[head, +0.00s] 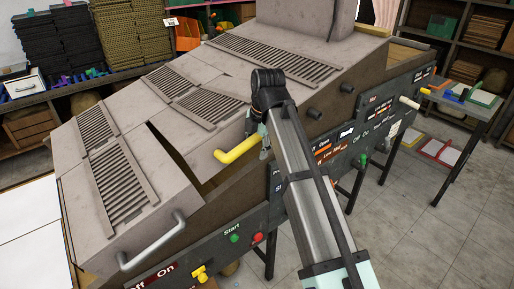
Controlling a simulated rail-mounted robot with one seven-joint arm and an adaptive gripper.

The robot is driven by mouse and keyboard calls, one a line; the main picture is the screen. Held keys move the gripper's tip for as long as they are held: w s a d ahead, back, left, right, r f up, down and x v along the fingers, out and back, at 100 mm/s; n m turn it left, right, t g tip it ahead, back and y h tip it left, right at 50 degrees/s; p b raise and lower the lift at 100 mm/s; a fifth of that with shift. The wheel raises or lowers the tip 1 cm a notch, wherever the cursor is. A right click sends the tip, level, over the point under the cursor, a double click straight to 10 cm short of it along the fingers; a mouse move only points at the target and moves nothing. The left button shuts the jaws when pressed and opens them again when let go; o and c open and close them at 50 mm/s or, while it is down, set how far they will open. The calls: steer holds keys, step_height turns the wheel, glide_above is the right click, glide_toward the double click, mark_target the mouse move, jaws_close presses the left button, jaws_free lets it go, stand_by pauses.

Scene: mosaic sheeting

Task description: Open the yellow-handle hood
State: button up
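The yellow handle (236,151) is a bent bar on the lower edge of the middle grey hood (208,140) of a long machine. The hood has dark slotted vents. A dark wedge-shaped gap shows between it and the hood on its left. My gripper (264,147) points down at the right end of the yellow handle. It overlaps or sits right beside that end; contact cannot be told. The fingers are small and partly hidden by my arm, so their opening is unclear.
A neighbouring hood (120,225) with a silver handle (152,243) is at the left front. A dark control panel (350,140) with buttons and labels runs along the machine's front. Shelves and stacked crates (60,45) stand behind. A side table (470,105) is at the right.

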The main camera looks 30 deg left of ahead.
steer(key=shift+w+a+r+p, duration=0.1)
steer(key=shift+r+p, duration=1.2)
steer(key=shift+r, duration=1.2)
steer(key=shift+a+r+p, duration=0.1)
steer(key=shift+r+p, duration=1.2)
steer(key=shift+r, duration=1.15)
step_height(320, 180, up, 8)
steer(key=shift+r+p, duration=0.25)
steer(key=shift+p, duration=0.15)
steer(key=shift+w+a, duration=0.1)
steer(key=shift+c, duration=0.4)
